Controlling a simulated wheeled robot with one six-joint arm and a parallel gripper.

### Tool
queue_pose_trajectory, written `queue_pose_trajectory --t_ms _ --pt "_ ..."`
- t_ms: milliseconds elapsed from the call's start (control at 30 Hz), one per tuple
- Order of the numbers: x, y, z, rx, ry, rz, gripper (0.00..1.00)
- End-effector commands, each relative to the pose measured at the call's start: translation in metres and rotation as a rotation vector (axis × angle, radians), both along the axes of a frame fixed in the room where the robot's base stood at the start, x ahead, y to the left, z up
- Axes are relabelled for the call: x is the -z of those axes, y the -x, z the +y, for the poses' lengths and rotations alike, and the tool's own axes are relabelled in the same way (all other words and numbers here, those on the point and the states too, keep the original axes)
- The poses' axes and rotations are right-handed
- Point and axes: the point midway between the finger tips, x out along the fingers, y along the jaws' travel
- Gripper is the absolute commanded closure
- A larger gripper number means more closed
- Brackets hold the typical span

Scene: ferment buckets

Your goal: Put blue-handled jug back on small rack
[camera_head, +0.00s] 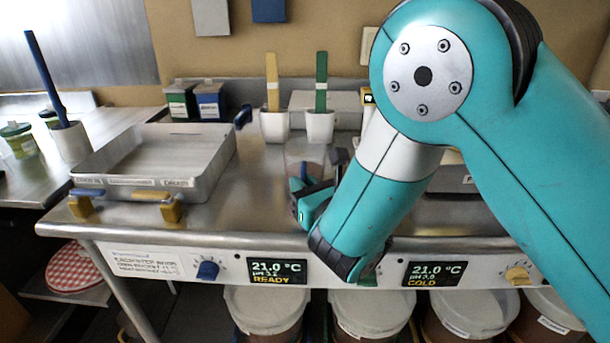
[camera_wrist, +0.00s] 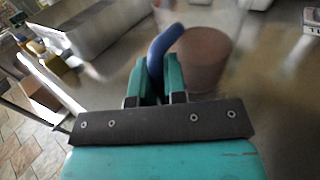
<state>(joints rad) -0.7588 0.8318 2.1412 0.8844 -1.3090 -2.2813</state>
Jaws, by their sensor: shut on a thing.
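The blue-handled jug is clear, with brownish contents. In the head view its see-through body (camera_head: 305,152) shows at the middle of the steel counter, partly hidden by my gripper (camera_head: 308,190). In the wrist view the jug (camera_wrist: 203,60) is just beyond my gripper (camera_wrist: 160,82), whose fingers are shut on the curved blue handle (camera_wrist: 165,46). The jug looks about upright. I cannot tell whether its base touches the counter. I cannot pick out the small rack for certain; my arm covers much of the counter's right side.
A steel tray (camera_head: 88,180) stands at the counter's left. White pots with a yellow-handled tool (camera_head: 272,82) and a green-handled tool (camera_head: 321,82) stand behind the jug. Two cartons (camera_head: 210,103) stand at the back left. Lidded buckets (camera_head: 368,312) sit below the counter front (camera_head: 225,268).

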Motion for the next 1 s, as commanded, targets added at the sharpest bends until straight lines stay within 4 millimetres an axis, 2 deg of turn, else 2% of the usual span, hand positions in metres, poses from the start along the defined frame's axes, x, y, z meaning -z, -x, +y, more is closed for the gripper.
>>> queue_pose_trajectory --t_ms 267,467,667,1000 --pt "-0.004 0.0 -0.001 0.001 0.0 -0.002 1.0" --pt "-0.02 -0.001 -0.001 0.002 -0.001 -0.002 1.0" --pt "-0.057 -0.001 -0.002 0.002 0.0 -0.002 1.0" --pt "-0.143 -0.001 -0.002 0.002 -0.002 -0.001 1.0"
